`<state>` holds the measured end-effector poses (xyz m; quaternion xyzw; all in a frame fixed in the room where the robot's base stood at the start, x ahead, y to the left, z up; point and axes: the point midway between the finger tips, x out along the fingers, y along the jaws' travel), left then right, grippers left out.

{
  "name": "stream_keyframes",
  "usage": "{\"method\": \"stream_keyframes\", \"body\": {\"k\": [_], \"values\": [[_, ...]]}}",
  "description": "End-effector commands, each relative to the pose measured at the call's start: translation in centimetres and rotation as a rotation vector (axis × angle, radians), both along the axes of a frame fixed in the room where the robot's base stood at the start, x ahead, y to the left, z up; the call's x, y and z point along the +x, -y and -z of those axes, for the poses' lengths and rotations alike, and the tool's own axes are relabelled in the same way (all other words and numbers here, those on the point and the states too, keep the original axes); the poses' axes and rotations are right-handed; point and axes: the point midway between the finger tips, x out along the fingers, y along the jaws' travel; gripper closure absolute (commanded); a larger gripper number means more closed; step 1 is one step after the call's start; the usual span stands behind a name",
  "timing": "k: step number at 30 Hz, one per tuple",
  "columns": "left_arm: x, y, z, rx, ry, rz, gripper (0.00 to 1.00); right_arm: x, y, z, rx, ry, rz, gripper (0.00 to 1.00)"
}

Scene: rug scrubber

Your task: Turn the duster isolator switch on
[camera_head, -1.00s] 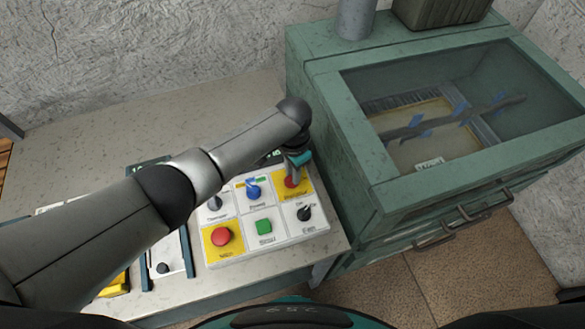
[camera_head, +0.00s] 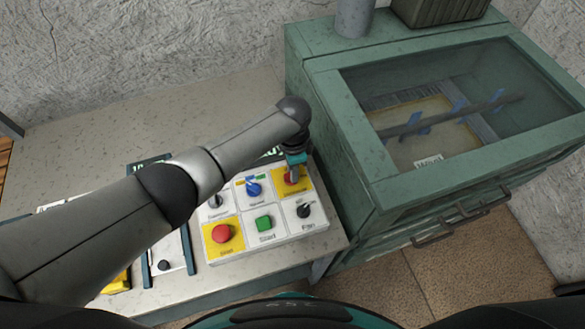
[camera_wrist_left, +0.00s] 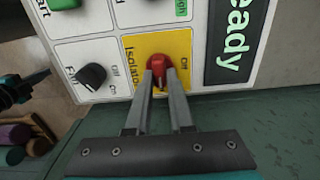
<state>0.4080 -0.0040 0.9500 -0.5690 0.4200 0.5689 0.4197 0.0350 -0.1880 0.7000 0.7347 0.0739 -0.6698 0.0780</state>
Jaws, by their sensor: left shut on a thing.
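The isolator switch (camera_head: 291,180) is a red rotary knob on a yellow square at the panel's far right corner. It also shows in the left wrist view (camera_wrist_left: 159,65), with "Isolator" and "Off" labels beside it. My left gripper (camera_head: 293,174) comes down on it from above. In the left wrist view its two fingers (camera_wrist_left: 159,75) are closed on either side of the red knob. The fingers hide part of the knob, and I cannot tell which way it points.
The control panel (camera_head: 283,224) also has a red stop button (camera_head: 222,233), a green start button (camera_head: 264,223), a blue knob (camera_head: 254,189) and a black fan knob (camera_head: 304,211). A green glass-topped cabinet (camera_head: 390,190) stands close on the right.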

Motion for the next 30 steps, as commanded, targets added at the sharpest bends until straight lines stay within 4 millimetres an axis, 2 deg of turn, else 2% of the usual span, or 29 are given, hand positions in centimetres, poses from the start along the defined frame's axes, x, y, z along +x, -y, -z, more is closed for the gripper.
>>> {"method": "stream_keyframes", "body": {"k": [3,4,12,19,23,30], "values": [[0.0,0.1,-0.1,-0.001,0.001,0.004,1.00,0.0,0.0,0.0,0.000,0.000,0.000,1.00],[0.0,0.1,-0.1,-0.001,0.001,0.004,0.78,0.0,0.0,0.0,0.000,0.000,0.000,1.00],[0.0,0.1,0.0,0.000,0.001,0.002,0.50,0.0,0.0,0.0,0.000,0.000,0.000,1.00],[0.0,0.0,-0.1,0.000,0.000,0.001,0.50,0.0,0.0,0.0,0.000,0.000,0.001,1.00],[0.0,0.0,-0.7,0.000,0.000,0.000,0.50,0.0,0.0,-0.2,0.000,0.000,0.001,1.00],[0.1,0.0,-4.5,-0.001,0.003,0.002,0.50,0.0,0.0,-1.2,0.000,0.000,0.001,1.00]]}}
